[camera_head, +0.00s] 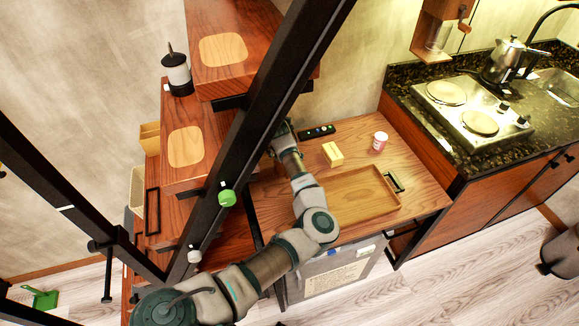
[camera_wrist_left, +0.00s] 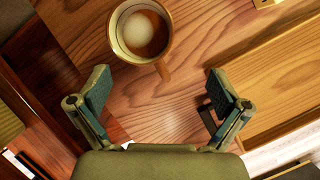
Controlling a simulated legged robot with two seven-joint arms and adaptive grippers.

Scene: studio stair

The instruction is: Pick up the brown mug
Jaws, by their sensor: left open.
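The brown mug (camera_wrist_left: 128,48) has a pale rim and holds brown liquid with a white patch. I cannot make out the mug there. My right gripper is not in view.
A wooden tray (camera_head: 333,216), a yellow block (camera_head: 332,153), a pink-and-white cup (camera_head: 380,141) and a dark remote-like object (camera_head: 317,132) are on the table (camera_head: 425,190). Wooden steps (camera_head: 205,125) rise at left.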

